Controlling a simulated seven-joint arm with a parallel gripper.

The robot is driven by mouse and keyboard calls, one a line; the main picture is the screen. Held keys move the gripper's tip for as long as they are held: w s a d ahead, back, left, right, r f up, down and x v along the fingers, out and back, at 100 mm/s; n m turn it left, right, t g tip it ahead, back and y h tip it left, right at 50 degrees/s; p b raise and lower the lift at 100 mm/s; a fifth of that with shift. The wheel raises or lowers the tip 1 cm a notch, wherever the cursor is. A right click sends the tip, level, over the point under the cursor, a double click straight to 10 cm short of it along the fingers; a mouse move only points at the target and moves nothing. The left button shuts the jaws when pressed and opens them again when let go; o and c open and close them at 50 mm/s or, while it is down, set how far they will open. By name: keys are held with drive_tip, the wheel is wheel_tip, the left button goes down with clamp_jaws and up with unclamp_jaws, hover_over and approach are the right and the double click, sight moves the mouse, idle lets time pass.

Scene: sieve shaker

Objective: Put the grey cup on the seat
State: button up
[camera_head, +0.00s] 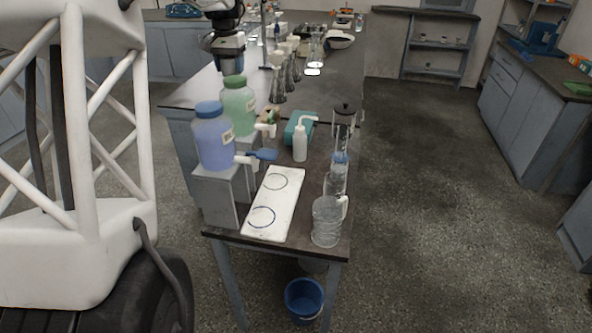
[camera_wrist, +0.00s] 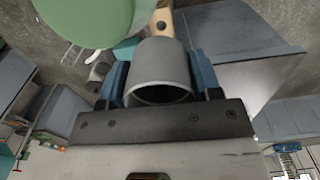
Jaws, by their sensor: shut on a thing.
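The grey cup (camera_wrist: 160,68) is between the blue fingers of my gripper (camera_wrist: 160,78) in the wrist view. Its dark open mouth faces the camera, and a finger presses on each side. In the head view a dark arm end hangs over the far side of the green-lidded jug, but the cup cannot be made out there. No thing is clearly marked as the seat. A white board (camera_head: 283,203) on the near bench has a dark ring (camera_head: 276,182) and a blue ring (camera_head: 262,217) drawn on it, both empty.
A blue jug (camera_head: 215,140) and a green jug (camera_head: 238,106) with taps stand left of the board. A white squeeze bottle (camera_head: 300,143), a clear column (camera_head: 342,150) and a clear beaker (camera_head: 326,222) stand to the right. Several flasks stand farther back. A blue bucket (camera_head: 304,300) is on the floor.

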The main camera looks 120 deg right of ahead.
drive_tip(key=s+a+m, duration=0.1)
drive_tip(key=s+a, duration=0.3)
drive_tip(key=s, duration=0.1)
drive_tip(key=m, duration=0.3)
hover_over(317, 183)
wheel_tip(317, 183, down, 26)
drive_tip(key=shift+f, duration=3.1)
drive_tip(key=shift+f, duration=1.85)
drive_tip(key=shift+f, duration=0.2)
